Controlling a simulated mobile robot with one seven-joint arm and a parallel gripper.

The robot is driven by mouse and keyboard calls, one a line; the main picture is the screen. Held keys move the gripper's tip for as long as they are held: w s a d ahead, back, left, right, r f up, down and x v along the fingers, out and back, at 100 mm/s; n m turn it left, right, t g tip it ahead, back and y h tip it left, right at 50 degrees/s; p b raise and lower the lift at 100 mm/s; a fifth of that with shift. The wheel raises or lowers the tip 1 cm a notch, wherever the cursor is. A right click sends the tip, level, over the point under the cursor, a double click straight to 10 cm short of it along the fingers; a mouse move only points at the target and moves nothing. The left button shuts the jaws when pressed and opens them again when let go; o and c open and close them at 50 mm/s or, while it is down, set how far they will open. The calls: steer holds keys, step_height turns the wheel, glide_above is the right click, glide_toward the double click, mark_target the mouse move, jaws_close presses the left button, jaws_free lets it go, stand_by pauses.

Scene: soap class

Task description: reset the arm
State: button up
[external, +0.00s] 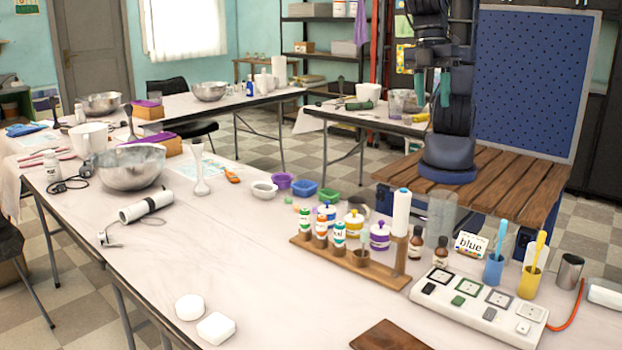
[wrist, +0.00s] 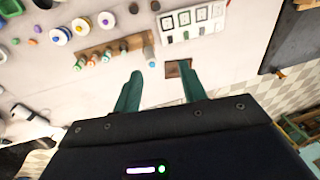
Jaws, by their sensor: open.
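My gripper (external: 432,88) is raised high above the wooden slatted platform (external: 500,185) in the external view. Its two teal fingers hang down, spread apart with nothing between them. In the wrist view my gripper (wrist: 160,72) also shows open and empty, its fingers well apart. The fingers appear over the tabletop there, and the right fingertip overlaps the view of a small brown board (wrist: 172,70). My arm stands upright on its dark round base at the platform. My gripper touches none of the things on the table.
A wooden rack (external: 345,263) with several small bottles stands on the white table (external: 250,290). A white socket panel (external: 480,300) lies to its right, near blue (external: 493,270) and yellow (external: 530,283) cups. A blue pegboard (external: 530,80) stands behind my arm. The table's front left is mostly clear.

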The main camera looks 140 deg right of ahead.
steer(key=s+d+r+t+h, duration=0.1)
steer(key=s+d+r+t, duration=0.1)
steer(key=s+d, duration=0.3)
steer(key=s+d+r+t, duration=0.1)
steer(key=s+d, duration=0.5)
steer(key=s, duration=0.8)
steer(key=shift+s+r+t+h, duration=0.15)
steer(key=shift+r+t+h, duration=0.25)
steer(key=shift+r, duration=0.05)
